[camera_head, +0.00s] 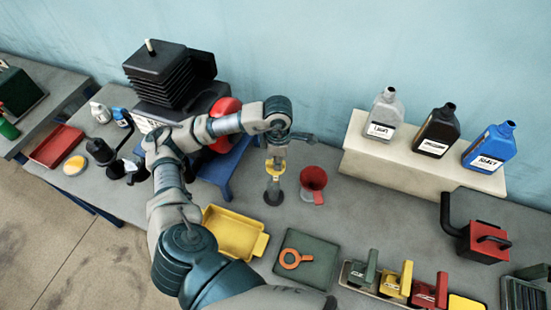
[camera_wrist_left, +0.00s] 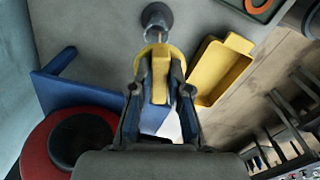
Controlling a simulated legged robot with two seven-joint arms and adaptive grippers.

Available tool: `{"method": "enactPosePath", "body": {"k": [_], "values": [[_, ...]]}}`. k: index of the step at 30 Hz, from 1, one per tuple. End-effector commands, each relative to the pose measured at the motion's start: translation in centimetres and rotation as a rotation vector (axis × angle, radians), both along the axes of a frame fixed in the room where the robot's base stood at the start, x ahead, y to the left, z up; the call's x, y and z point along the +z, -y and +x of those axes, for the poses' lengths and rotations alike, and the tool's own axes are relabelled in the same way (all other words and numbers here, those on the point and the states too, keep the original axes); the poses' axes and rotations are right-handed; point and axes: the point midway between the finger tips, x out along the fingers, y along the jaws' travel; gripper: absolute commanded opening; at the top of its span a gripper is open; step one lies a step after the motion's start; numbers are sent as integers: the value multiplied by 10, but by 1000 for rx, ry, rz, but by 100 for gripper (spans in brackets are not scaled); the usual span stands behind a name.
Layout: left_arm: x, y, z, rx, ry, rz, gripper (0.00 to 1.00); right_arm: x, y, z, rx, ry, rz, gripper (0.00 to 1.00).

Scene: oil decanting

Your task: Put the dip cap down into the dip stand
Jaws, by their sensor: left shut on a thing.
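The yellow dip cap (camera_head: 275,170) is held in my left gripper (camera_head: 277,160), over the grey table. In the left wrist view the yellow dip cap (camera_wrist_left: 160,80) sits between the two dark fingers of my left gripper (camera_wrist_left: 160,92), which are shut on it. The dip stand (camera_head: 273,194), a short grey post on a dark round base, is right below the cap in the head view. The dip stand (camera_wrist_left: 157,16) is also at the top of the left wrist view, just beyond the cap. I cannot tell whether cap and stand touch. My right gripper is not in view.
A red funnel (camera_head: 314,182) stands close to the right of the stand. A yellow tray (camera_head: 236,232) and a dark mat (camera_head: 318,265) with an orange ring lie in front. A blue bench (camera_head: 226,166) is left. Several bottles stand on a pale shelf (camera_head: 357,145) at the back right.

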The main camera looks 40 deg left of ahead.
Motion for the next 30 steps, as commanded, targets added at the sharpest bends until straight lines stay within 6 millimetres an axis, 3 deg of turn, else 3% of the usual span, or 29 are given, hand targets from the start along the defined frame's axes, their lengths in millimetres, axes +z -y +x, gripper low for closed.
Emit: {"method": "enactPosePath", "body": {"k": [10, 30], "values": [[-1, -1, 0, 1, 0, -1, 0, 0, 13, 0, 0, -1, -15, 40], [-2, -10, 0, 0, 0, -1, 0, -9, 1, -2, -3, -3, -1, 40]]}}
